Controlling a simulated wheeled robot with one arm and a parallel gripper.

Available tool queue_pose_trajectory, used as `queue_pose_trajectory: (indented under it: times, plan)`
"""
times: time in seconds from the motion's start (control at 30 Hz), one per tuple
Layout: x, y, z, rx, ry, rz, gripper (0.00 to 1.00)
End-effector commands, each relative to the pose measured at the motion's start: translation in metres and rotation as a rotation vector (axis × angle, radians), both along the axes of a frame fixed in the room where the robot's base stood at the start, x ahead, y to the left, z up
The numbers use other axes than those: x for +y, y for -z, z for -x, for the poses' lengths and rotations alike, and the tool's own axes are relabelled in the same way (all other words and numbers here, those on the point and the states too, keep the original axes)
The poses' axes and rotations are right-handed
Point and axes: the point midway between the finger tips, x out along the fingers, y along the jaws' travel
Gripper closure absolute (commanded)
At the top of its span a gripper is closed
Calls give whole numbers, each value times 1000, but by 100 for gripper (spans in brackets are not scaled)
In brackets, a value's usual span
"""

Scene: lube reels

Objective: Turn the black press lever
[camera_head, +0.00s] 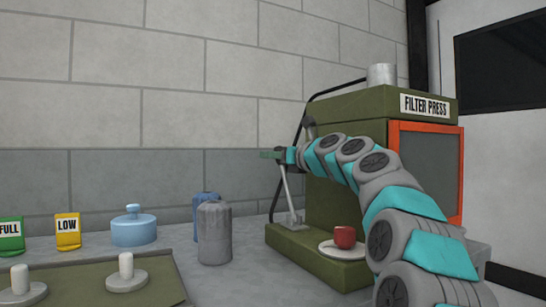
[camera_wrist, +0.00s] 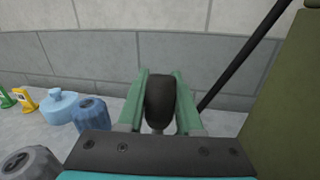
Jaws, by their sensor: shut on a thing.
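The black press lever's grip (camera_wrist: 160,102) stands between the two green fingers of my gripper (camera_wrist: 159,98) in the wrist view, and the fingers are shut on it. In the head view my gripper (camera_head: 271,155) is at the left side of the olive filter press (camera_head: 335,205). The lever's pale rod (camera_head: 286,192) runs from the press base up to the gripper, leaning slightly left at the top. The black grip is hard to make out there behind the fingers. My arm covers part of the press front.
A red knob-like piece (camera_head: 344,237) sits on a pale plate (camera_head: 328,250) at the press base. Grey (camera_head: 214,232) and blue (camera_head: 200,207) canisters and a light blue pot (camera_head: 133,228) stand left. A black pipe (camera_wrist: 242,58) runs close right of the gripper.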

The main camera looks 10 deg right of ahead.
Motion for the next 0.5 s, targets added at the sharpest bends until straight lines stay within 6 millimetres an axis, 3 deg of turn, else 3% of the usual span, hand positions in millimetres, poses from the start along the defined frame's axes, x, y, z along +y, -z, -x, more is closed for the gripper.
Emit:
queue_pose_trajectory:
  times: [0.3, 0.5]
  plan:
    - [-12, -22, 13, -83, 4, -31, 100]
    - [-12, -22, 23, -142, 3, -53, 100]
